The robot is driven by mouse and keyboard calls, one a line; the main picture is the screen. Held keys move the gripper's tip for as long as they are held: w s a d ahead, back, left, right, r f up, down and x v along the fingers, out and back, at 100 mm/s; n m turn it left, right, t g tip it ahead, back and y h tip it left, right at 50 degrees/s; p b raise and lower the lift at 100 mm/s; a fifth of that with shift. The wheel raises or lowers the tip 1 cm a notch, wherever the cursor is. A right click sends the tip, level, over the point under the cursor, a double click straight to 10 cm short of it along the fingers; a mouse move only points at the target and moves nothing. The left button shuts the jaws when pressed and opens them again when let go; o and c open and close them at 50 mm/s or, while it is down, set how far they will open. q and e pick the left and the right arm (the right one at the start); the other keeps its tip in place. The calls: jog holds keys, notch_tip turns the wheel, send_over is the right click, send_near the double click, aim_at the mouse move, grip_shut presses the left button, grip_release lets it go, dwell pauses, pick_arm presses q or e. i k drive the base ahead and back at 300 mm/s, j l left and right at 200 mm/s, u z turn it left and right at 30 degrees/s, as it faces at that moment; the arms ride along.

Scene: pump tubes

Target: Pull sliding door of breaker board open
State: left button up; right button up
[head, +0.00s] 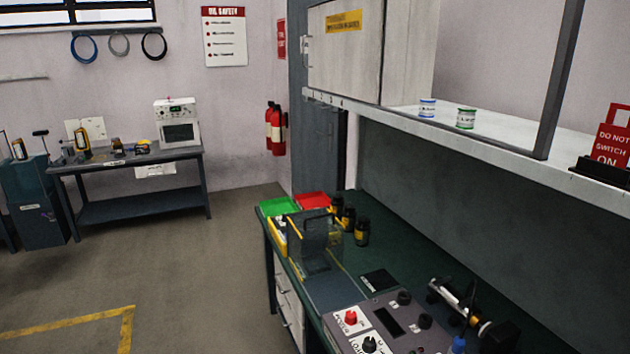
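A pale sliding door panel (345,62) with a yellow label (344,20) hangs in the overhead cabinet at the top centre. A small handle (305,50) is on its left edge. The panel covers the left part of the cabinet front. To its right the front is open as far as a dark upright post (560,80), and the shelf (500,143) inside shows. I cannot read the label, so I cannot confirm that this is the breaker board. Neither of my grippers is in view.
Below, a green-topped bench (385,260) holds a red bin (313,201), a green bin (279,206), dark bottles (362,232), a clear box (312,243) and a knobbed control panel (385,325). Two small tins (466,118) and a red sign (611,140) stand on the shelf.

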aim_at(345, 37)
jog(key=i+j, duration=0.4)
jog(key=i, duration=0.15)
jog(key=i+j, duration=0.4)
jog(key=i, duration=0.15)
jog(key=i+j, duration=0.85)
jog(key=i, duration=0.25)
